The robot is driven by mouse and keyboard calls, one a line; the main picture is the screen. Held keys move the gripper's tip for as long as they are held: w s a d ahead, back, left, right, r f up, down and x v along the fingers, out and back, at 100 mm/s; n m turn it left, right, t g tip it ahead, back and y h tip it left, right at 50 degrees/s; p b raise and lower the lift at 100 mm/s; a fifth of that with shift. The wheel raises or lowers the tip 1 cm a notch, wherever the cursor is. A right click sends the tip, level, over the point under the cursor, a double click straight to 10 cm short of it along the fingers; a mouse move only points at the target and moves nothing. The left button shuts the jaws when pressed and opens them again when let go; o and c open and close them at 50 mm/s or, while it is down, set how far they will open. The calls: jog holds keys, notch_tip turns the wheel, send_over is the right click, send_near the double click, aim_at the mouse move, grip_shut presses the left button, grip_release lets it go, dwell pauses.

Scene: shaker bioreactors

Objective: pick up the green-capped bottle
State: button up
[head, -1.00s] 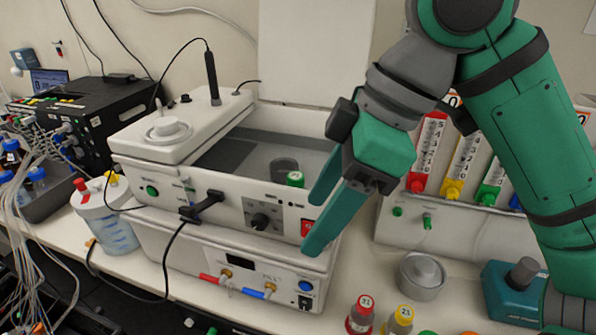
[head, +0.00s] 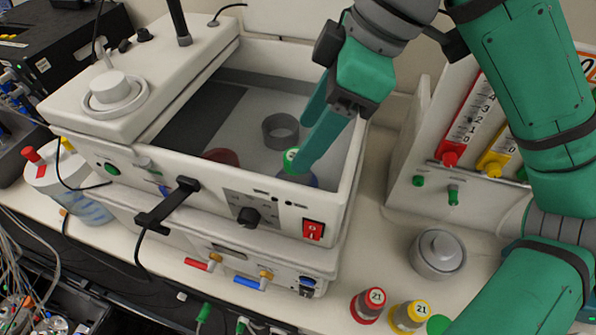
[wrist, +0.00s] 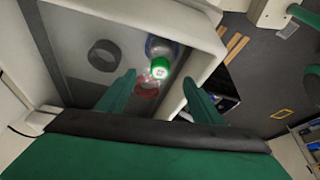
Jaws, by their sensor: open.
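The green-capped bottle (head: 292,163) stands inside the shaker tray (head: 345,165), near its front right corner. In the wrist view its green cap (wrist: 160,68) shows ahead of and between my fingertips. My gripper (head: 308,132) is open, with its teal fingers pointing down into the tray. In the head view a finger overlaps the bottle's right side and hides part of its body. I cannot tell whether the finger touches it. In the wrist view my gripper (wrist: 158,88) has nothing between its fingers at their tips but the view of the cap and tray beyond.
A grey ring holder (head: 281,130) sits in the tray behind the bottle, and a red one (head: 222,157) lies to its left. The tray walls surround the bottle. Red-capped (head: 368,304) and yellow-capped (head: 411,315) bottles stand on the bench, by a grey round lidded pot (head: 438,252).

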aim_at(296, 178)
jog(key=shift+s+a+f, duration=0.2)
jog(key=shift+a+f, duration=0.2)
jog(key=shift+f, duration=0.2)
jog(key=shift+w+d+x, duration=0.1)
jog(key=shift+d+x, duration=0.05)
jog(key=shift+x, duration=1.15)
jog(key=shift+w+d+x, duration=0.1)
jog(key=shift+x, duration=1.2)
jog(key=shift+f, duration=0.1)
jog(key=shift+c, duration=0.6)
grip_shut()
